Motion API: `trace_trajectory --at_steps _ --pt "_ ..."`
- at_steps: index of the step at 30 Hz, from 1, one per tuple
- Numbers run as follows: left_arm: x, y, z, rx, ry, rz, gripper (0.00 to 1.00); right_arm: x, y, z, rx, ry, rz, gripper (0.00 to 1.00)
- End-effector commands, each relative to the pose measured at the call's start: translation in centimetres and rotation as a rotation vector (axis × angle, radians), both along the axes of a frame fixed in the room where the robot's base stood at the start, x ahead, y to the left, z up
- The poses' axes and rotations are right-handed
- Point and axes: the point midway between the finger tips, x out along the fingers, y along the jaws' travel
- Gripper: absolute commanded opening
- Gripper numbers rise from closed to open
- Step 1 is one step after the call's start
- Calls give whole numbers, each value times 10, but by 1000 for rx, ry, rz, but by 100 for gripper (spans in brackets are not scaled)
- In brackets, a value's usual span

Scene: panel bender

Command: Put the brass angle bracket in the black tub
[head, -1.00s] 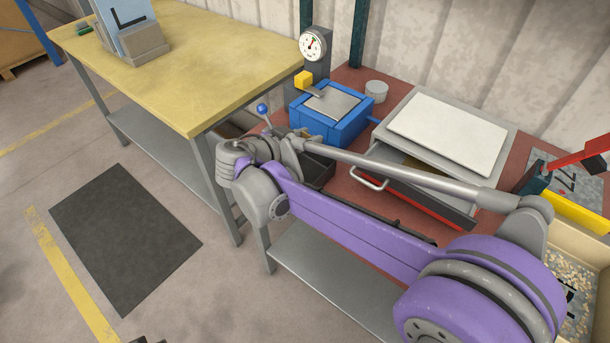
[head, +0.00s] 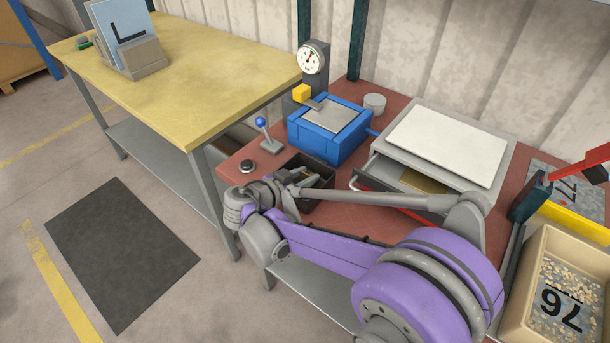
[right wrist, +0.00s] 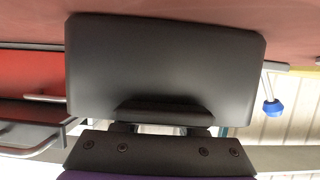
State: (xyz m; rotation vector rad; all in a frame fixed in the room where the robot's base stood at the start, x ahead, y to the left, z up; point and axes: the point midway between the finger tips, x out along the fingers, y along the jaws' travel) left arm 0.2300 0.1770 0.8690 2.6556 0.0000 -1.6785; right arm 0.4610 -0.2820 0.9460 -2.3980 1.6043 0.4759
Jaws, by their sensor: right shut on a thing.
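My left gripper is not in view.
A blue-knobbed lever (head: 264,135) and a black button (head: 247,166) are left of the tub. The blue box (head: 325,135) is behind it. An open drawer (head: 400,178) is to the right. A beige bin (head: 518,305) stands at far right.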

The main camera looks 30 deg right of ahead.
Motion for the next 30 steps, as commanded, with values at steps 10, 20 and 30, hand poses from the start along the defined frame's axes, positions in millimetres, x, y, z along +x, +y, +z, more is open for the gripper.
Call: trace_trajectory --at_steps 10,20,30 --pt "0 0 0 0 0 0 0 0 0 0 0 0 0 69" --pt "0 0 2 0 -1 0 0 -6 18 9 1 0 4 69" --pt "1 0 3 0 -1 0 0 -32 79 37 0 0 5 69"
